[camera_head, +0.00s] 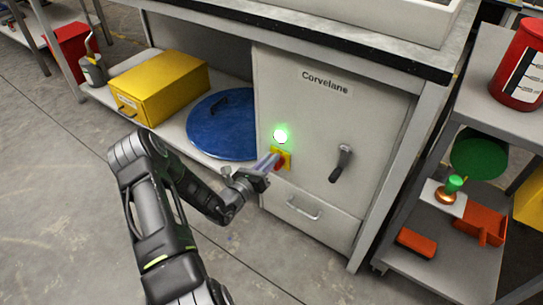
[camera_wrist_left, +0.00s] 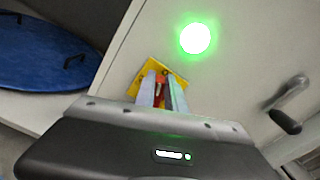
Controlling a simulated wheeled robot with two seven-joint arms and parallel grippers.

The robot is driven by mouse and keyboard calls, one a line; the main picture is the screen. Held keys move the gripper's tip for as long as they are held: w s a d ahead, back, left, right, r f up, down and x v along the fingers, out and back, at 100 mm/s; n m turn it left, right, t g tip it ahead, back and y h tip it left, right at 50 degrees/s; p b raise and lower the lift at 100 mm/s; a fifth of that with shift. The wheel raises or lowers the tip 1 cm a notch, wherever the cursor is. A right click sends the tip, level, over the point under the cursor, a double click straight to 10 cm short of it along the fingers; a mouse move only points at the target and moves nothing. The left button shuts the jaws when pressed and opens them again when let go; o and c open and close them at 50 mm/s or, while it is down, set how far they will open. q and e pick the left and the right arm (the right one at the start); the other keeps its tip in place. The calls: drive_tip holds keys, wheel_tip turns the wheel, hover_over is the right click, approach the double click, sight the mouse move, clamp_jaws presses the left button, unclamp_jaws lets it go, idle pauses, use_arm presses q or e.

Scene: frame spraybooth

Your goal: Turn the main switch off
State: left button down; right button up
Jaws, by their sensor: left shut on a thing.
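The green lamp (camera_wrist_left: 195,38) is lit there too. My right gripper is not in view.
A dark lever handle (camera_head: 341,164) is right of the switch, with a drawer handle (camera_head: 304,209) below. A blue round lid (camera_head: 222,125) and yellow box (camera_head: 160,86) sit on the shelf at left. A shelf unit (camera_head: 452,245) stands at right.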

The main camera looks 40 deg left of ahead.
use_arm(q)
drive_tip(key=n+p, duration=0.1)
drive_tip(key=n, duration=0.1)
drive_tip(key=n+p, duration=0.1)
drive_tip(key=n, duration=0.1)
drive_tip(key=a+f+n+p, duration=0.1)
drive_tip(key=n, duration=0.1)
drive_tip(key=shift+a+n, duration=0.1)
drive_tip(key=shift+n, duration=0.2)
drive_tip(key=n, duration=0.2)
drive_tip(key=f+n, duration=0.1)
drive_tip(key=n, duration=0.1)
drive_tip(key=n+p, duration=0.1)
drive_tip(key=n, duration=0.2)
drive_tip(key=shift+a+f, duration=0.25)
drive_tip(key=shift+f, duration=0.05)
drive_tip(key=c, duration=1.4)
unclamp_jaws()
drive_tip(key=shift+s, duration=0.15)
